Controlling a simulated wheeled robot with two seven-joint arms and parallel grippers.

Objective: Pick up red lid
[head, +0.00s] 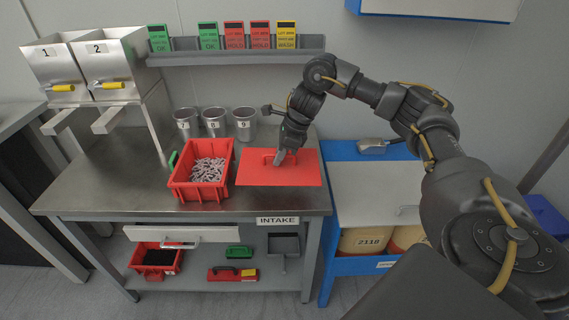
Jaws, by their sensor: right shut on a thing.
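The red lid (303,178) is a flat red panel over the right part of the steel table, beside the open red bin (201,190). The bin holds many small pale pieces. My right gripper (280,157) is above the lid and shut on its handle, near the panel's back middle. I cannot tell whether the lid rests on the table or is just above it. My left gripper is not in view.
Three metal cups (215,122) stand behind the bin. Numbered hoppers (104,66) stand at the left. A wall rail (236,58) holds green, red and yellow cards. A blue-framed bench (345,151) adjoins on the right. The table's left front is clear.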

